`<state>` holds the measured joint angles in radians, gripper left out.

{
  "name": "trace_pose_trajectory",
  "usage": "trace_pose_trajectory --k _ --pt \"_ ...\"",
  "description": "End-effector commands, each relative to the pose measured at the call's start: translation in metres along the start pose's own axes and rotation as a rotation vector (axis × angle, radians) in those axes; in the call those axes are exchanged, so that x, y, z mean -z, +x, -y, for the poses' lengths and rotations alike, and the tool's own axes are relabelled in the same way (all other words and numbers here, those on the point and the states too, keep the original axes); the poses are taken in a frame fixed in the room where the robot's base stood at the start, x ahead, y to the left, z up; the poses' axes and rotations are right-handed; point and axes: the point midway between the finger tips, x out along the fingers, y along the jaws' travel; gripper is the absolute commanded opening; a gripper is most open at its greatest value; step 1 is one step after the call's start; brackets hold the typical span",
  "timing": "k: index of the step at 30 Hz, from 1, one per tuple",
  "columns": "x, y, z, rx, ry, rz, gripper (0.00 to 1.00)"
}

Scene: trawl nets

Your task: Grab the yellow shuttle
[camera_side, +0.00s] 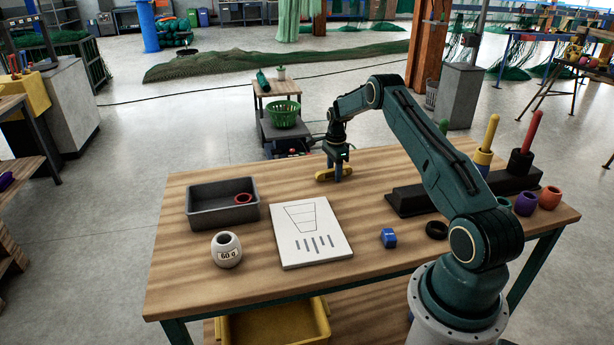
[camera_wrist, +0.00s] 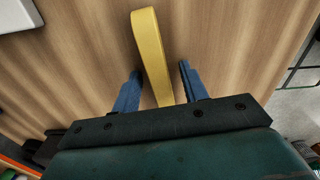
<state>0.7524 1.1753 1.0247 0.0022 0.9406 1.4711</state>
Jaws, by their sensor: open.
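The yellow shuttle (camera_side: 325,174) lies flat on the wooden table near its far edge. It is a long yellow piece with a rounded end. In the wrist view the shuttle (camera_wrist: 152,50) runs lengthwise between the two blue fingers, with a gap on each side, and its near end is hidden behind the gripper body. My gripper (camera_side: 338,172) is open and points down at the shuttle. In the wrist view my gripper (camera_wrist: 158,85) has its fingers apart on either side of it. I cannot tell whether the fingertips touch the table.
A blue block (camera_side: 388,238), a black ring (camera_side: 437,230) and a dark peg rack (camera_side: 410,200) are on the right. Table around the shuttle is clear.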

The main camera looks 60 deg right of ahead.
Motion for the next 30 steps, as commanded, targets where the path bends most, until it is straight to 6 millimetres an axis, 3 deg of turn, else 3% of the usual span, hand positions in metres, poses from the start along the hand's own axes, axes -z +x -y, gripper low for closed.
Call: trace_pose_trajectory --k 3,10,23,30 --pt "0.000 0.000 0.000 0.000 0.000 0.000 0.44" --pt "0.000 0.000 0.000 0.000 0.000 0.000 0.00" --pt "0.000 -0.004 0.000 0.000 0.000 0.000 0.00" --pt "0.000 -0.025 0.001 0.003 0.000 0.000 0.00"
